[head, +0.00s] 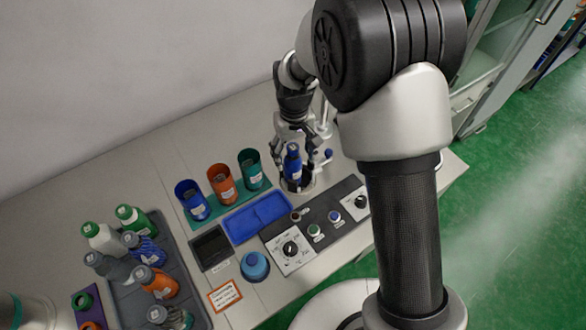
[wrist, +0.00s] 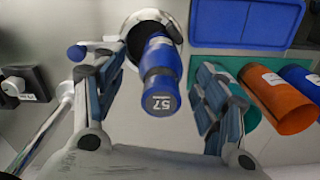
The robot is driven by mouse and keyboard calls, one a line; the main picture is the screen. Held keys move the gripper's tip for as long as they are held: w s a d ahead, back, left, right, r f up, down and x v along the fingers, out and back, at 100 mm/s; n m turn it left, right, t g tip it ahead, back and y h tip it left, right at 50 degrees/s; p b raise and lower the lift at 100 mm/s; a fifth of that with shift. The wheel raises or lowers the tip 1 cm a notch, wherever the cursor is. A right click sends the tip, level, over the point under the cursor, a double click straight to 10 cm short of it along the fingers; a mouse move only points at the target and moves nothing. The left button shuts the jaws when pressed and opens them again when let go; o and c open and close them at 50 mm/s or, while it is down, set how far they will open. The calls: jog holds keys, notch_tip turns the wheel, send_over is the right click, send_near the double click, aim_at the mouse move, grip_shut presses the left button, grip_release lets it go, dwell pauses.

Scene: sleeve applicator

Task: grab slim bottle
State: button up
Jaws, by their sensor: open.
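The slim bottle (head: 293,160) is blue with a dark cap and stands in the round metal holder of the applicator (head: 299,186) in the head view. In the wrist view the bottle (wrist: 159,80) shows its cap end toward me, marked 57. My gripper (head: 296,152) is above the holder with its fingers on either side of the bottle. In the wrist view my gripper (wrist: 155,88) is open, with gaps between both fingers and the bottle. The bottle's lower end is hidden inside the holder (wrist: 152,22).
Blue (head: 192,200), orange (head: 221,184) and green (head: 251,169) cups stand left of the holder. A blue tray (head: 257,217) and a control panel (head: 291,250) with knobs lie in front. A grey tray (head: 125,291) with several bottles stands at left.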

notch_tip(320, 180, down, 4)
jog(key=shift+w+a+r+b, duration=0.15)
jog(key=shift+r+b, duration=0.1)
jog(key=shift+b, duration=0.3)
jog(key=shift+c, duration=0.6)
jog(key=shift+r, duration=0.1)
jog(key=c, duration=1.2)
